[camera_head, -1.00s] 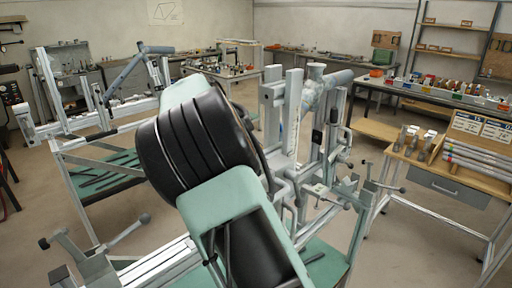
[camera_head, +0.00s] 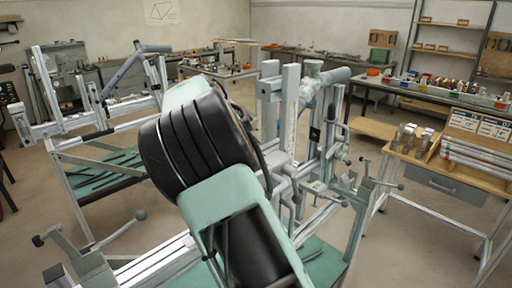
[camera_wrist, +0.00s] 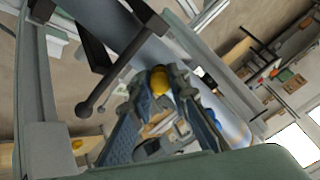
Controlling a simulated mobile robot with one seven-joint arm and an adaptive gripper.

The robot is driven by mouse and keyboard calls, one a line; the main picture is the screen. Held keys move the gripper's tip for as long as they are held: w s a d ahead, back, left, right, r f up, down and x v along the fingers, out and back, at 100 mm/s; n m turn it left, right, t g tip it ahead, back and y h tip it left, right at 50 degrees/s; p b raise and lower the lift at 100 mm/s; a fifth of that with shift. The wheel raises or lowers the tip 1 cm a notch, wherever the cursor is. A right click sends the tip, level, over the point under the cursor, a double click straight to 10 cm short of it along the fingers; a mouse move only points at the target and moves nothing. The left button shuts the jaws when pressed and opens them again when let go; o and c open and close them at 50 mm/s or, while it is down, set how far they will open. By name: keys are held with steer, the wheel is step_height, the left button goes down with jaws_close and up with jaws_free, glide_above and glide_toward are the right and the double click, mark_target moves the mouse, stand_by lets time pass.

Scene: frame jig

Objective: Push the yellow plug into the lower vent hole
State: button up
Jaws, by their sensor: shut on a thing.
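The yellow plug (camera_wrist: 159,83) shows in the wrist view as a rounded cap between the tips of my gripper (camera_wrist: 157,78). My gripper is shut on it. A grey-blue frame tube (camera_wrist: 205,70) runs diagonally just beyond the plug. I cannot make out the lower vent hole, nor whether the plug touches the tube. In the head view my arm hides my gripper and the plug. A tube end (camera_head: 332,77) shows at the top of the jig (camera_head: 290,110), right of my arm.
A dark clamp handle (camera_wrist: 125,75) crosses close to the left of my gripper in the wrist view. In the head view, clamp levers (camera_head: 365,180) stick out at the jig's right. A wooden-topped workbench (camera_head: 445,165) stands further right, with open floor around it.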

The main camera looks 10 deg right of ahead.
steer(key=shift+d+f, duration=0.1)
steer(key=o, duration=0.9)
steer(key=v, duration=1.2)
